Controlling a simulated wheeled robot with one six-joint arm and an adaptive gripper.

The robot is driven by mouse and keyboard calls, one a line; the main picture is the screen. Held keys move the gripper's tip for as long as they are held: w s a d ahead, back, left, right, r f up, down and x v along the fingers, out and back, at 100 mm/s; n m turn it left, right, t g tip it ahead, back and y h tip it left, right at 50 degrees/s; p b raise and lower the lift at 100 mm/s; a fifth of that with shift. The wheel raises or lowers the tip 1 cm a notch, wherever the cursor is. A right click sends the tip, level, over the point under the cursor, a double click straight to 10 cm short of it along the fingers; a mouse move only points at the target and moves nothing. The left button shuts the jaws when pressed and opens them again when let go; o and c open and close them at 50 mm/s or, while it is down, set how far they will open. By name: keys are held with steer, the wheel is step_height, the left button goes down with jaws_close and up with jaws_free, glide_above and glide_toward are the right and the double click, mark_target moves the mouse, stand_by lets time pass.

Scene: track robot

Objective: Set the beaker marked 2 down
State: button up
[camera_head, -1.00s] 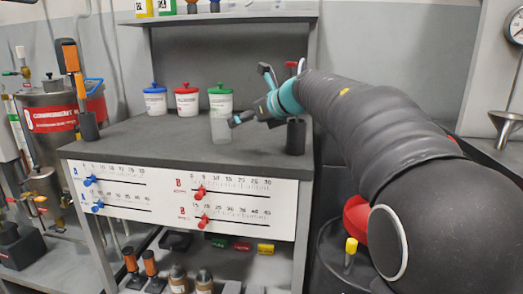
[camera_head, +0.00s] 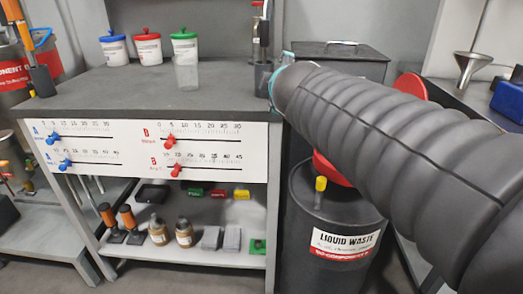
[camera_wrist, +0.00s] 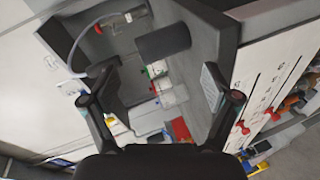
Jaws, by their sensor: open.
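A clear beaker (camera_head: 185,74) stands upright on the dark worktop (camera_head: 110,90), in front of the green-lidded jar. Its marking is too small to read. My gripper (camera_wrist: 160,72) shows in the wrist view with its two fingers wide apart and nothing held between them. The gripper is apart from the beaker. I cannot pick out the beaker for sure in the wrist view.
Jars with blue (camera_head: 113,50), red (camera_head: 147,48) and green (camera_head: 184,46) lids stand at the back of the worktop. A black holder (camera_head: 263,78) stands at its right end. A white slider panel (camera_head: 110,150) covers the front. A liquid waste drum (camera_head: 335,235) stands to the right.

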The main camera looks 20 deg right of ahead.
steer(key=s+a+f+m+g+y, duration=0.1)
steer(key=s+a+f+m+g, duration=0.1)
steer(key=s+f, duration=0.5)
steer(key=s+a+f+m+g+y, duration=0.1)
steer(key=s+f+m+g, duration=0.3)
steer(key=s+f+m, duration=0.2)
steer(key=s+a+f+m+g+y, duration=0.1)
steer(key=s+a+f+m+g, duration=0.1)
steer(key=s+f, duration=0.7)
steer(key=f+m+g, duration=0.1)
steer(key=m, duration=0.1)
steer(key=shift+s+a+m, duration=0.25)
steer(key=shift+a+m, duration=0.1)
steer(key=shift+m, duration=0.05)
steer(key=shift+f, duration=0.1)
